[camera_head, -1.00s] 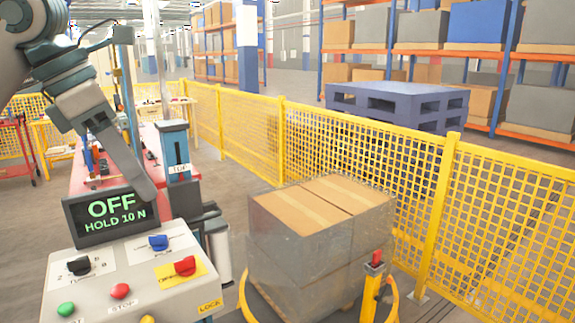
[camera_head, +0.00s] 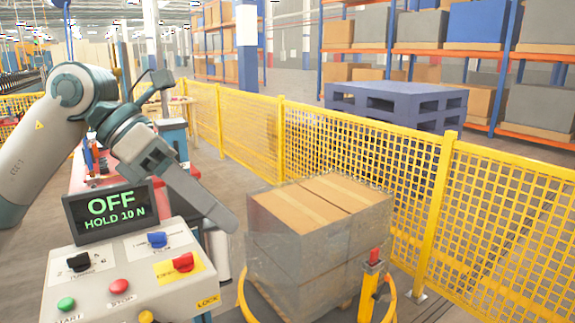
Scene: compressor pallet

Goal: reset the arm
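My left arm (camera_head: 45,150) comes in from the left, bent at the elbow above the control panel. Its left gripper (camera_head: 230,222) points down and to the right, beyond the panel's back edge and left of the wrapped boxes. I see the fingers as one narrow bar, so I cannot tell whether they are open or shut. No object shows at the tips. The control panel (camera_head: 105,270) has a dark display (camera_head: 110,212) reading OFF, HOLD 10 N. My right gripper is not in view.
The panel carries a black knob (camera_head: 78,262), a blue knob (camera_head: 157,240), a red knob (camera_head: 183,262) and push buttons. Film-wrapped boxes (camera_head: 320,240) stand right of the gripper, inside a yellow ring guard (camera_head: 243,305). Yellow mesh fence (camera_head: 335,150) runs behind them.

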